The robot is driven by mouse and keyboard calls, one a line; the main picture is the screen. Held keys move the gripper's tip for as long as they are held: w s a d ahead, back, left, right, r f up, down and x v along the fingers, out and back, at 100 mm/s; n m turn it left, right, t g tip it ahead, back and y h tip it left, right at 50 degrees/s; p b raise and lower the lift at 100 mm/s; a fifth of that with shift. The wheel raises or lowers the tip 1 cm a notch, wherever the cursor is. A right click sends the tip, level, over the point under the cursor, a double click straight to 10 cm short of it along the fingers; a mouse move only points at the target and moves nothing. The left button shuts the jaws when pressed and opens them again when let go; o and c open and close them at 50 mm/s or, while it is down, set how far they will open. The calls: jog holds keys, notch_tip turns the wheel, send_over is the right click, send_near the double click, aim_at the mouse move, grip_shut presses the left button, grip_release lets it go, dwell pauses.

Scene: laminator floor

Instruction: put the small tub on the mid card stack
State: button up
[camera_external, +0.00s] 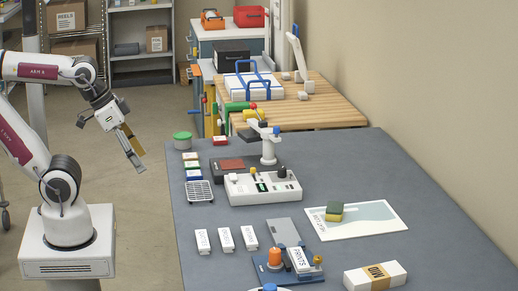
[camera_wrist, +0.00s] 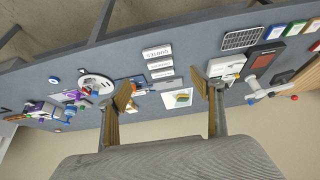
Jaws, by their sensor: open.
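A small round tub (camera_external: 182,143) with a green lid stands at the table's far left corner; I cannot pick it out in the wrist view. Three white card stacks lie in a row at the front left of the table. The middle card stack (camera_external: 226,239) lies flat with nothing on it; it also shows in the wrist view (camera_wrist: 160,64). My gripper (camera_external: 131,150) is open and empty, raised left of the table and apart from the tub. Its two spread fingers show in the wrist view (camera_wrist: 171,98).
A white laminator-like machine (camera_external: 262,189) stands mid-table, with a wire rack (camera_external: 199,190) and small coloured boxes (camera_external: 192,165) to its left. A blue device (camera_external: 288,268) with an orange cylinder stands right of the card stacks. A sponge (camera_external: 334,211) rests on a white sheet (camera_external: 370,224).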

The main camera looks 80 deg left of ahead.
jog(key=w+a+r+n+t+y, duration=0.1)
jog(key=w+a+r+n+y, duration=0.1)
jog(key=w+a, duration=0.75)
jog(key=w+a+r+n+t+y, duration=0.1)
jog(key=w+a+r+t+y, duration=0.1)
jog(key=w+a, duration=0.7)
jog(key=w+a+f+n+t+y, duration=0.15)
jog(key=w+a, duration=0.35)
jog(key=a, duration=0.6)
jog(key=w+a+f+y, duration=0.2)
jog(key=w+a, duration=0.2)
jog(key=a, duration=0.6)
jog(key=n+t+y, duration=0.2)
jog(key=t, duration=0.1)
send_over(175, 138)
jog(key=w+d, duration=0.5)
notch_tip(175, 138, down, 17)
jog(key=shift+n+t+y, duration=0.25)
jog(key=shift+t+y, duration=0.2)
jog(key=shift+t, duration=0.4)
jog(key=s+a+f, duration=0.1)
jog(key=s+f, duration=0.1)
jog(key=s+a+f, duration=0.1)
jog(key=s+f, duration=0.1)
jog(key=s, duration=0.1)
jog(key=s+a+f, duration=0.1)
jog(key=s+f, duration=0.1)
jog(key=s, duration=0.1)
jog(key=shift+s, duration=0.15)
